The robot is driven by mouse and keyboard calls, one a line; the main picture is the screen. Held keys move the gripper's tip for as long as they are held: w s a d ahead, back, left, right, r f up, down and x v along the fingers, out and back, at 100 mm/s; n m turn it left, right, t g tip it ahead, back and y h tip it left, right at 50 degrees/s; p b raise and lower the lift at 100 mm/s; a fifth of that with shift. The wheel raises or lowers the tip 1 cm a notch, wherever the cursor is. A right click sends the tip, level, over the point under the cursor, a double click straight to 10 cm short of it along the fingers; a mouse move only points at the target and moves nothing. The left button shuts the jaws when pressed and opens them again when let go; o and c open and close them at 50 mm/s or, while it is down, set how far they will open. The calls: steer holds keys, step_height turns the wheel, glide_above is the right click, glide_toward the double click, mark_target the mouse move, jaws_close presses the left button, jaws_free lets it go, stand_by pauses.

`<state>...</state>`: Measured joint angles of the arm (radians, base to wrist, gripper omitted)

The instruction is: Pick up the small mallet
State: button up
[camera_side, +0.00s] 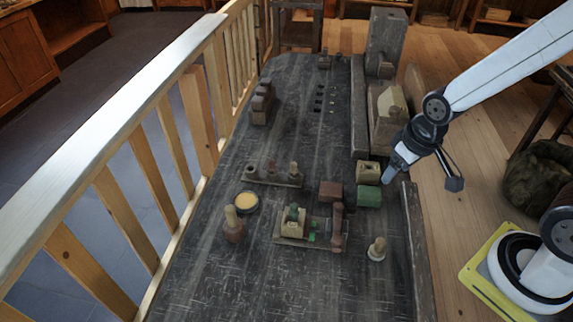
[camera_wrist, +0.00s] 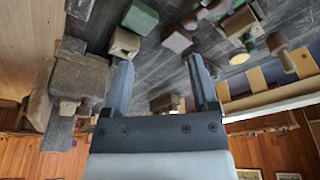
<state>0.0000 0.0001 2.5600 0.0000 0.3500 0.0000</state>
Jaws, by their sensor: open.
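The small mallet (camera_side: 234,231) stands upright on the dark bench in the side view, its brown head down and pale handle up. It is beside a dark round dish with a yellowish inside (camera_side: 246,201). In the wrist view the mallet (camera_wrist: 277,42) is at the upper right, beyond the right finger. My gripper (camera_side: 388,177) is above the right side of the bench, near the green block and well away from the mallet. In the wrist view my gripper (camera_wrist: 158,62) has its two fingers wide apart with nothing held between them.
A board with parts (camera_side: 292,242) and a peg rack (camera_side: 270,180) are nearer the mallet. A pale knob (camera_side: 377,249) stands right. A railing (camera_side: 122,213) borders the left.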

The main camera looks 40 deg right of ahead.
steer(key=m+g+y, duration=0.2)
steer(key=m+g, duration=0.1)
steer(key=m, duration=1.5)
glide_toward(231, 225)
steer(key=shift+f, duration=0.2)
steer(key=shift+w+a+f, duration=0.1)
steer(key=shift+a+f, duration=0.05)
steer(key=shift+f, duration=0.5)
steer(key=shift+a+f, duration=0.1)
steer(key=shift+f, duration=0.5)
steer(key=shift+w+a+f, duration=0.1)
steer(key=shift+a+f, duration=0.1)
steer(key=shift+f, duration=1.1)
steer(key=shift+w+a+f, duration=0.1)
steer(key=shift+a+f, duration=0.05)
steer(key=shift+f, duration=1.15)
